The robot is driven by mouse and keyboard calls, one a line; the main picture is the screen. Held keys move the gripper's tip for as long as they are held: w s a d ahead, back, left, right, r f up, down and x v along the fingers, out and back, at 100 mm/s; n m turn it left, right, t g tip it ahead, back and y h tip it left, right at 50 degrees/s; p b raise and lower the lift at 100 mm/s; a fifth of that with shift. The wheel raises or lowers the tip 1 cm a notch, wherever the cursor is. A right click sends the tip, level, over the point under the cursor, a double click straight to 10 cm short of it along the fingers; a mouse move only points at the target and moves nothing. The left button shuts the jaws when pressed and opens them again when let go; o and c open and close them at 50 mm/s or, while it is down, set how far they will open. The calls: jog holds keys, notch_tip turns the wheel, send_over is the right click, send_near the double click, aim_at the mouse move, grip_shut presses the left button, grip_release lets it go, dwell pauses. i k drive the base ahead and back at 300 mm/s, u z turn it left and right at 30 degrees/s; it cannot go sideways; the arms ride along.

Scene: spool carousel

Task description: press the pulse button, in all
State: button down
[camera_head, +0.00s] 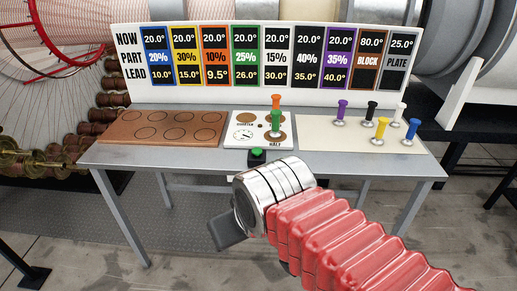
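A green push button (257,151) sits on a small black box at the front edge of the grey table, just below the white dial panel (243,146). It is the only button I see; its top shows clear. My gripper (226,233) is in front of the table, below and left of the button in the picture, apart from it. Only a dark grey part of it shows past my silver wrist; its fingers are mostly hidden, so I cannot tell its opening.
An orange peg (276,102) and a green peg (275,123) stand at the dial panel. A brown board (164,127) with several circles lies left. A cream mat (318,145) with several coloured pegs lies right. A chart board (127,94) stands behind.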

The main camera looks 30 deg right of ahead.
aim_at(257, 151)
jog(key=i, duration=0.95)
jog(key=u, duration=0.05)
